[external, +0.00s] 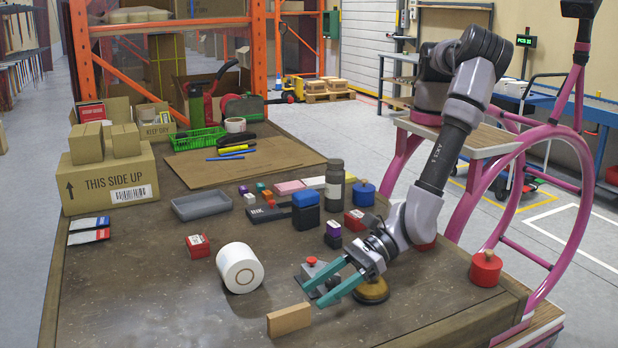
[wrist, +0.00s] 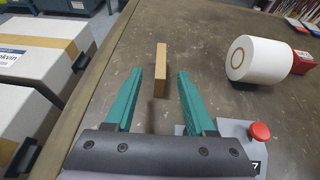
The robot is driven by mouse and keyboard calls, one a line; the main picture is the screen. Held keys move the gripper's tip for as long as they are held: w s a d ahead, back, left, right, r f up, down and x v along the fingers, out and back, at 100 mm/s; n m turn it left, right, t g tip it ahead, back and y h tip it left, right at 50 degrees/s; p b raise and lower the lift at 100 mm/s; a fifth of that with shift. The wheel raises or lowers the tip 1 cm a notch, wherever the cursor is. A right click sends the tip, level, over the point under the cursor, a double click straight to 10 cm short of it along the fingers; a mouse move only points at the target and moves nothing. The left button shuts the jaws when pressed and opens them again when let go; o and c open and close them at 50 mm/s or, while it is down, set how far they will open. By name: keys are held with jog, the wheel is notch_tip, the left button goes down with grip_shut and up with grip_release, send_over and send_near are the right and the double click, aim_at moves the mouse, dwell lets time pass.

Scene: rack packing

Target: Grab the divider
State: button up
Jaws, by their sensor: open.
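The divider looks to be the small tan block (external: 289,320) standing on its long edge near the table's front edge. In the wrist view the same block (wrist: 160,70) stands ahead of the fingertips, roughly between their lines. My gripper (external: 320,299) has two teal fingers spread apart with nothing between them. In the external view it is right of and a little behind the block. The gripper also shows in the wrist view (wrist: 158,82), its fingertips apart on either side of the block's near end. I cannot tell how high the fingers are above the table.
A white roll (external: 240,268) lies left of my gripper. A grey box with a red button (external: 312,273) is close beside the fingers, and a round brass-coloured object (external: 371,290) is under the wrist. White cases (wrist: 45,50) stand beyond the table edge. The front left tabletop is clear.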

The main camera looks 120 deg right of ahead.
aim_at(296, 307)
jog(key=x, duration=0.7)
jog(key=shift+w+f, duration=0.1)
jog(key=shift+w, duration=0.3)
jog(key=shift+c, duration=0.3)
grip_shut()
